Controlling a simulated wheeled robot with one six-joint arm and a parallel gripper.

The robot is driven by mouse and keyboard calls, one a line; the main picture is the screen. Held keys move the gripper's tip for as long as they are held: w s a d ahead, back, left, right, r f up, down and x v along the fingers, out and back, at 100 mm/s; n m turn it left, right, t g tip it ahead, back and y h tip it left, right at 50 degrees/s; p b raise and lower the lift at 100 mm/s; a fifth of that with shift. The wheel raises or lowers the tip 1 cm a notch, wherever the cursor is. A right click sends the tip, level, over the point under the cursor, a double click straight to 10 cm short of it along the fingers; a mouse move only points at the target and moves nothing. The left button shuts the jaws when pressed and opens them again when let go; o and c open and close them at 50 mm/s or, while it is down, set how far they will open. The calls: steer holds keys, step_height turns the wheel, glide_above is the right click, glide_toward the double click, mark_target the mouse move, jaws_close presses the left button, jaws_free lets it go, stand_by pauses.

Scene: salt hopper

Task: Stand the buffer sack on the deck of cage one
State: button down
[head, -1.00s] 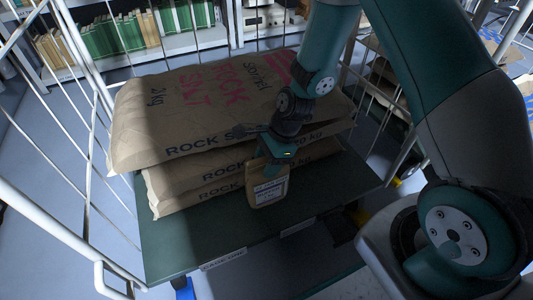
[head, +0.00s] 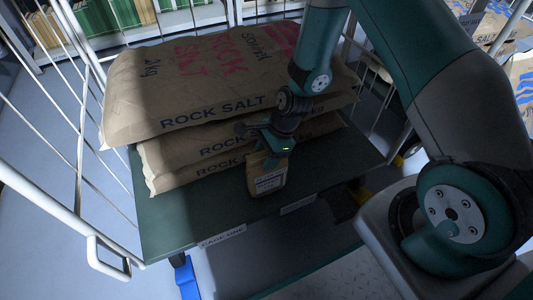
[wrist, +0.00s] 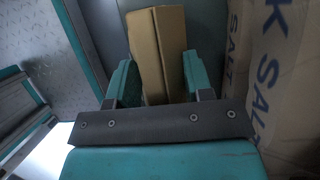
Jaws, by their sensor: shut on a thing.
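The buffer sack (head: 268,181) is a small brown paper sack with a pale printed label. My gripper (head: 272,150) is shut on its top and holds it upright above the front part of the dark green deck (head: 185,222) of cage one. I cannot tell whether its base touches the deck. A "CAGE ONE" label (head: 222,237) is on the deck's front edge. In the wrist view the sack (wrist: 158,45) is between both teal fingers (wrist: 157,78). Its lower end is hard to make out there.
Several large rock salt sacks (head: 210,85) are stacked on the deck, just behind the small sack. White wire cage sides (head: 80,175) stand at left and right. Bare deck shows in front and at left. A blue caster part (head: 186,278) shows below the front edge.

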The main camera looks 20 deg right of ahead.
steer(key=c, duration=0.5)
jaws_free()
steer(key=shift+f, duration=0.1)
